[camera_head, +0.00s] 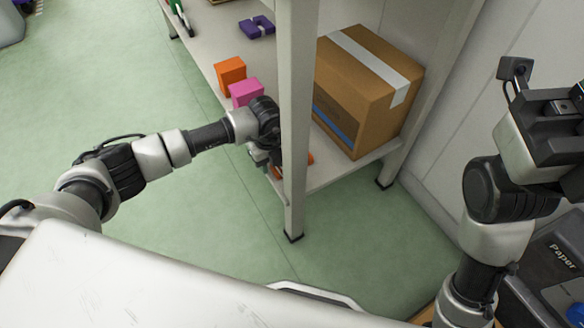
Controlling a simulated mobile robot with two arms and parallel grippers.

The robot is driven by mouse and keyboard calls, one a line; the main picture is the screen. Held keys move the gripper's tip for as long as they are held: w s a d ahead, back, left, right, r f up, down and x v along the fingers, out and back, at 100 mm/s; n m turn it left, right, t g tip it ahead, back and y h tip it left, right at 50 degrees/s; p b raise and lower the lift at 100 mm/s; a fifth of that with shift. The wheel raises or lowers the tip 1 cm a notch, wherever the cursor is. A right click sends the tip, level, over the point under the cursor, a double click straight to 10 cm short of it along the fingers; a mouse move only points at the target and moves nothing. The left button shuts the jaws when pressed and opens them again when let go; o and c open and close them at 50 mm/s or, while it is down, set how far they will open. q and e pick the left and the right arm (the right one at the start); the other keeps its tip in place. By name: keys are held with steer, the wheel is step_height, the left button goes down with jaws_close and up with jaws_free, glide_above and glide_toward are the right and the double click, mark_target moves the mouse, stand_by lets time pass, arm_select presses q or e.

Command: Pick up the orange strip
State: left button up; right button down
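A small orange piece (310,158), which may be the orange strip, shows just right of the shelf's front post, low on the shelf near its end. The post and my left gripper hide most of it. My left gripper (270,160) is at the shelf edge, left of the post and close to the orange piece. Its fingers are mostly hidden, so I cannot tell whether it is open or touching the piece. My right gripper (560,125) is raised at the right edge of the view, far from the shelf, partly cut off; its fingers are unclear.
A white shelf post (295,110) stands right beside my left gripper. On the shelf are an orange block (230,73), a pink block (246,92), a purple piece (257,26) and a large cardboard box (365,85). A dark paper bin (550,265) is at lower right. The green floor at left is clear.

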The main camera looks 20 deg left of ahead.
arm_select(q)
jaws_close()
stand_by(0.5)
